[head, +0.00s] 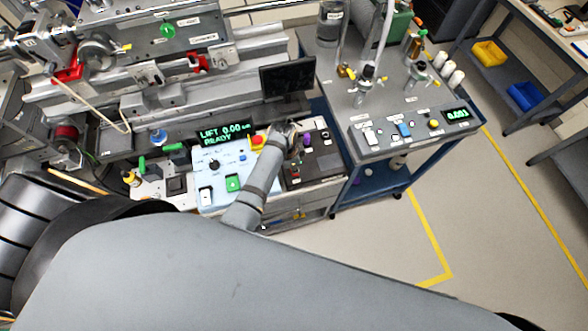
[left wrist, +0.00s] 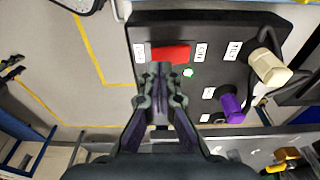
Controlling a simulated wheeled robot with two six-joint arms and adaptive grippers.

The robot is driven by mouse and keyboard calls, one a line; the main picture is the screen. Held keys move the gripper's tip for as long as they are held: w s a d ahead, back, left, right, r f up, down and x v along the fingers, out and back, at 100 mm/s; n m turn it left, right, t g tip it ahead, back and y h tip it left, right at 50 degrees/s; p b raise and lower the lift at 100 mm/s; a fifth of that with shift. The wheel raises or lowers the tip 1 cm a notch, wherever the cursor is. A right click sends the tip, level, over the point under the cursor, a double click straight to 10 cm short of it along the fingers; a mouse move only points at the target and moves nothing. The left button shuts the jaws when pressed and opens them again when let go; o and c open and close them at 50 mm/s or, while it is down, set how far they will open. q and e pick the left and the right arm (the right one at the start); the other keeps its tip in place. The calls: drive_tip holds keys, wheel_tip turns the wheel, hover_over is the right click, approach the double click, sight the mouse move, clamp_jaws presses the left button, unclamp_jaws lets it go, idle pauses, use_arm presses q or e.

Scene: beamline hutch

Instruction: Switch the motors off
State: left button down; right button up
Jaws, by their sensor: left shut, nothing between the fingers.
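A black control panel (left wrist: 215,80) fills the upper middle of the left wrist view. It bears a red rocker switch (left wrist: 171,54) between white labels, a lit green lamp (left wrist: 188,72), a purple knob (left wrist: 231,108) and a beige-handled lever (left wrist: 270,66). My left gripper (left wrist: 161,68) is shut and empty, its tips at the near edge of the red switch; contact cannot be told. In the head view my left gripper (head: 287,134) is over this black panel (head: 322,161), partly hiding it. The labels are too small to read surely. My right gripper is out of view.
Left of the black panel is a pale blue panel (head: 213,171) with a green switch (head: 233,183), a red stop button (head: 257,140) and a display (head: 224,133) reading "LIFT 0.00" and "READY". A cart (head: 347,132) with another switch panel stands right. Open floor lies at lower right.

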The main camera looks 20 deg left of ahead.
use_arm(q)
drive_tip(key=shift+f, duration=0.15)
drive_tip(key=shift+f+b, duration=0.55)
drive_tip(key=shift+f, duration=0.35)
idle(0.5)
wheel_tip(320, 180, up, 3)
drive_tip(key=p, duration=0.3)
drive_tip(key=shift+r, duration=2.05)
drive_tip(key=shift+f, duration=0.1)
